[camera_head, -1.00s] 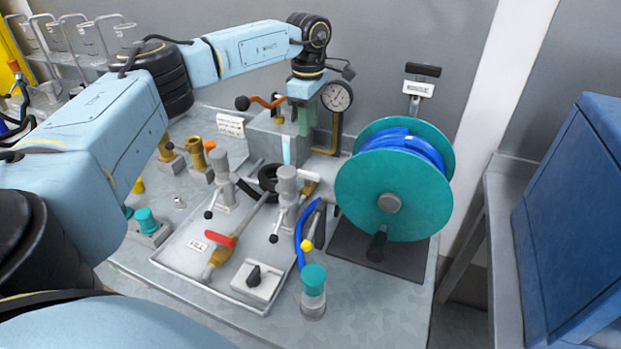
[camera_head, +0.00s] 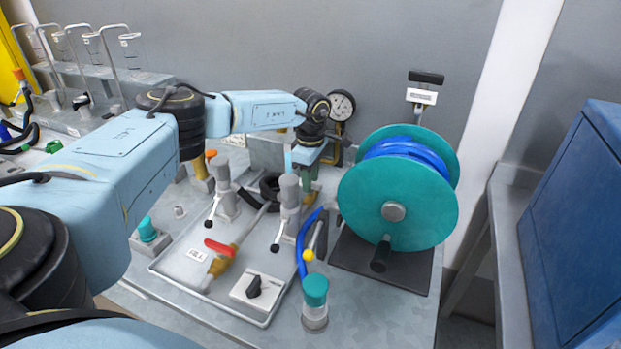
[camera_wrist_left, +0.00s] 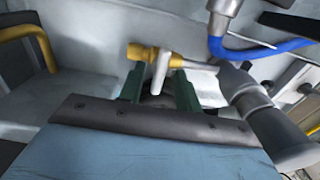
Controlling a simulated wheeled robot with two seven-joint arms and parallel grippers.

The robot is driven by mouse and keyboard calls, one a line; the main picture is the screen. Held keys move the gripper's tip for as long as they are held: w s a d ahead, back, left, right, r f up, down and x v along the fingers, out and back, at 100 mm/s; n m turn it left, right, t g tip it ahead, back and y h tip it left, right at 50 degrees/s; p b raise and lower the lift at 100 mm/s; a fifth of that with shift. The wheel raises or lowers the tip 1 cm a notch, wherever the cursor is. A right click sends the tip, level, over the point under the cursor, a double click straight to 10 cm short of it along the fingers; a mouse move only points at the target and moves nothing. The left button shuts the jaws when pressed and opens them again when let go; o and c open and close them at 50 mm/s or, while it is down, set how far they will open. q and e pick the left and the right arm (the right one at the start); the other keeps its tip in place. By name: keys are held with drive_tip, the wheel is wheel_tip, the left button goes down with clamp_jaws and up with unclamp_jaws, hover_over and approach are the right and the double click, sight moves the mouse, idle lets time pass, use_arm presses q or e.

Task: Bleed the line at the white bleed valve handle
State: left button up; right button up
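The white bleed valve handle (camera_wrist_left: 160,72) stands up from a brass valve fitting (camera_wrist_left: 143,54) in the left wrist view. The green fingers of my left gripper (camera_wrist_left: 158,84) are on either side of the handle, with gaps showing between them and it, so the gripper is open. In the head view my left gripper (camera_head: 308,176) points down behind the grey cylinder valve (camera_head: 289,200); the white handle is hidden there. My right gripper is in neither view.
A teal hose reel (camera_head: 395,205) stands to the right of the gripper. A pressure gauge (camera_head: 342,105) is behind it. A red-handled valve (camera_head: 220,248), a black-knob switch box (camera_head: 256,288) and a teal-capped jar (camera_head: 316,293) are in front.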

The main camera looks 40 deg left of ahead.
use_arm(q)
drive_tip(key=shift+f, duration=0.15)
clamp_jaws()
idle(0.4)
drive_tip(key=n+p, duration=0.2)
drive_tip(key=shift+n, duration=0.3)
drive_tip(key=n+p, duration=0.2)
drive_tip(key=n, duration=0.1)
drive_tip(key=shift+n, duration=0.3)
drive_tip(key=n+p, duration=0.3)
drive_tip(key=n, duration=0.3)
drive_tip(key=shift+p, duration=0.4)
drive_tip(key=n+p, duration=0.2)
drive_tip(key=n, duration=0.3)
drive_tip(key=shift+n, duration=0.3)
